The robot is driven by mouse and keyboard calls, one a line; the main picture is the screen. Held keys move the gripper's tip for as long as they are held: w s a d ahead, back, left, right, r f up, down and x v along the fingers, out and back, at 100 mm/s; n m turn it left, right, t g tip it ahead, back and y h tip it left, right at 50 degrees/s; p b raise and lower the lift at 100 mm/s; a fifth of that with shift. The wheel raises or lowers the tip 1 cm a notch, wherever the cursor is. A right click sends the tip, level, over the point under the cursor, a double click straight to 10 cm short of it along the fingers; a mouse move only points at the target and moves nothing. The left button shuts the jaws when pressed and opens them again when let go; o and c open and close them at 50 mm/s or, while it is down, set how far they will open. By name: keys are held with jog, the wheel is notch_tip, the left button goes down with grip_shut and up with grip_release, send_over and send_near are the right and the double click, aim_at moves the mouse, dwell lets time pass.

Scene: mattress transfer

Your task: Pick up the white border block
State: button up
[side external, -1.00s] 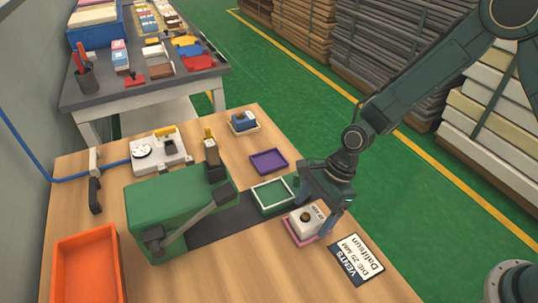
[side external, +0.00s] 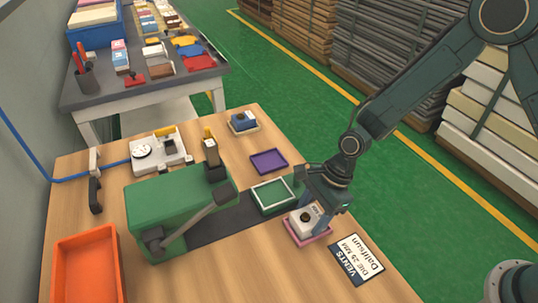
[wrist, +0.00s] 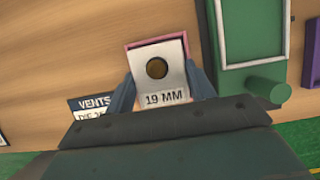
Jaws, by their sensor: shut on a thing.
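The white border block (side external: 302,218), with a dark round knob on top, sits on a pink tray (side external: 310,240). In the wrist view the block (wrist: 158,50) shows a brown round knob and the label "19 MM", with the pink tray's rim (wrist: 128,55) around its far side. My gripper (side external: 316,215) is down over the block. In the wrist view its two fingers (wrist: 162,90) stand at the block's left and right sides, shut on it. Whether the block is clear of the tray cannot be told.
A purple tray (side external: 269,161) lies behind. A "VENTS" card (side external: 357,259) lies in front right. An orange bin (side external: 87,268) is at the left. Bare wood lies at the front.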

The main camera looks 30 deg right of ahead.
aim_at(310, 214)
jog(key=shift+r, duration=0.15)
notch_tip(310, 214, up, 20)
dwell(0.9)
jog(key=shift+w+a, duration=0.1)
jog(key=shift+w, duration=0.05)
dwell(0.5)
